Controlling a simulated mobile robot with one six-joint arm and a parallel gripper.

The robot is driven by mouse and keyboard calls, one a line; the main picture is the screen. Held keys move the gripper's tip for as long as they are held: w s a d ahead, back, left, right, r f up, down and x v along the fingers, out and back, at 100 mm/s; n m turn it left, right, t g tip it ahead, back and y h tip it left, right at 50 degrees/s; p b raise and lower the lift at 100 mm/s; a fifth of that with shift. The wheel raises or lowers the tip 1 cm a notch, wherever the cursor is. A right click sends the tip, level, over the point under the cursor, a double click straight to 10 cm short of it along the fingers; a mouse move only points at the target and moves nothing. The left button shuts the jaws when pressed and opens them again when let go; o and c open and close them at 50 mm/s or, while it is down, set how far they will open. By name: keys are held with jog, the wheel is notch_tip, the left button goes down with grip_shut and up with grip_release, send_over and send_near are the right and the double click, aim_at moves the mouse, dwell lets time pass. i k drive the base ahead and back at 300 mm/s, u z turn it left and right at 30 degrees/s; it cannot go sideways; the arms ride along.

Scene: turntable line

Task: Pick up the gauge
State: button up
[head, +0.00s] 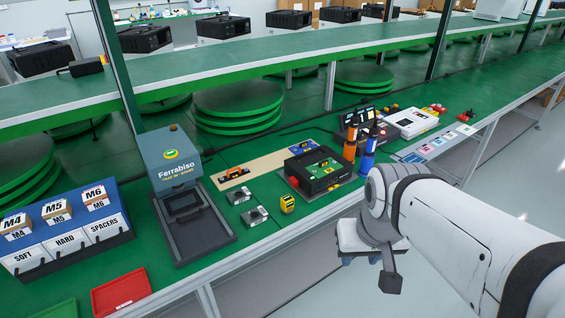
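A small yellow item with a dark face (287,203) stands near the front edge of the green bench and may be the gauge; its markings are too small to tell. Two small grey blocks (238,196) with round details lie to its left, the nearer one (255,215) closer to it. My white arm comes in from the right. My gripper (360,259) hangs past the bench's front edge, right of the yellow item and apart from it. Its fingers are partly hidden and point down, so I cannot tell whether they are open.
A grey Ferrabiso machine (170,160) and a blue sorting bin (62,228) stand at the left, with a red tray (121,292) in front. A black device (318,170), orange and blue bottles (350,142) stand behind the gripper. An orange tool (234,174) lies on a beige strip.

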aim_at(287, 202)
jog(key=i, duration=0.85)
jog(key=z, duration=0.05)
